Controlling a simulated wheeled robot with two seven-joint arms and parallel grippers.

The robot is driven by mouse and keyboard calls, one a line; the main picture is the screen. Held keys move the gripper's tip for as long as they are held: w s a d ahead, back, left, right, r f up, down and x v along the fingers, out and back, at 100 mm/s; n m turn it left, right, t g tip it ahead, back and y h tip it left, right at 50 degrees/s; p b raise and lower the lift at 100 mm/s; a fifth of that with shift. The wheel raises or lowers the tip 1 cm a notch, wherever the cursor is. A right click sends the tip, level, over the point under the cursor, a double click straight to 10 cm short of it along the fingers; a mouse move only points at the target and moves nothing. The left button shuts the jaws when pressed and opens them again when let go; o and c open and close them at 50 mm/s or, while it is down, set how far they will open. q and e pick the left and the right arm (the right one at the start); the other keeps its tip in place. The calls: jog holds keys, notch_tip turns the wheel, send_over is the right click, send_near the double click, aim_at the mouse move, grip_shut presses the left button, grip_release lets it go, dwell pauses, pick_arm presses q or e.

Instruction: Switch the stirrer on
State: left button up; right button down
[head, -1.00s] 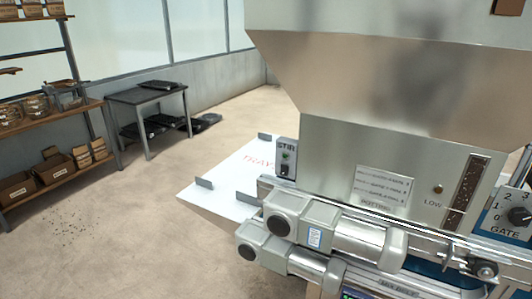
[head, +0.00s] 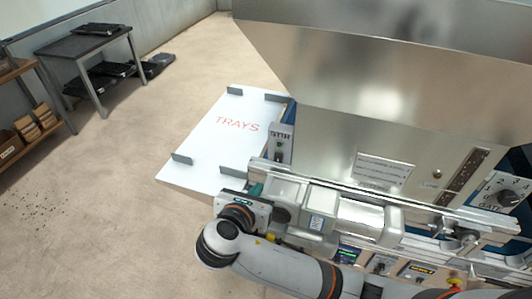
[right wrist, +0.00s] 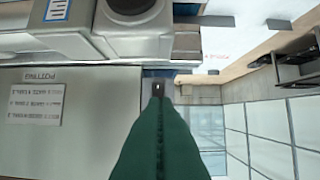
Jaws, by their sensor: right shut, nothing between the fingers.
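The grey STIR switch box (head: 281,140) is on the left end of the steel machine in the head view, with a small green spot and a dark switch below it. My right gripper (head: 257,188) is just below and to the left of it, its green fingertips partly hidden behind the gripper body and the motor housings. In the right wrist view the closed green fingers (right wrist: 158,98) point at a small grey and dark part, apparently the switch box (right wrist: 157,76). I cannot tell whether they touch it. My left gripper is out of view.
A white TRAYS shelf (head: 205,145) with upright tabs lies left of the box. Motor housings (head: 366,221) and a rail line the machine's front, close to my right arm. A GATE dial (head: 508,197) is at the right. Open floor lies left.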

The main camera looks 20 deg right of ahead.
jog(key=p, duration=0.4)
send_near(278, 161)
jog(key=x, duration=0.6)
jog(key=shift+w+f, duration=0.1)
jog(key=shift+w, duration=0.05)
jog(key=shift+w+d+f, duration=0.1)
jog(key=shift+d, duration=0.05)
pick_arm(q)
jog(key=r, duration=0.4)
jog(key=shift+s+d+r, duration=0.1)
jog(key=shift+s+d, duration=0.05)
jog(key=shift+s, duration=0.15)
pick_arm(e)
jog(key=shift+w+f, duration=0.15)
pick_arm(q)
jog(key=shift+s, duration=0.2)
pick_arm(e)
jog(key=shift+s, duration=0.25)
jog(key=shift+w+r, duration=0.1)
jog(key=shift+r, duration=0.15)
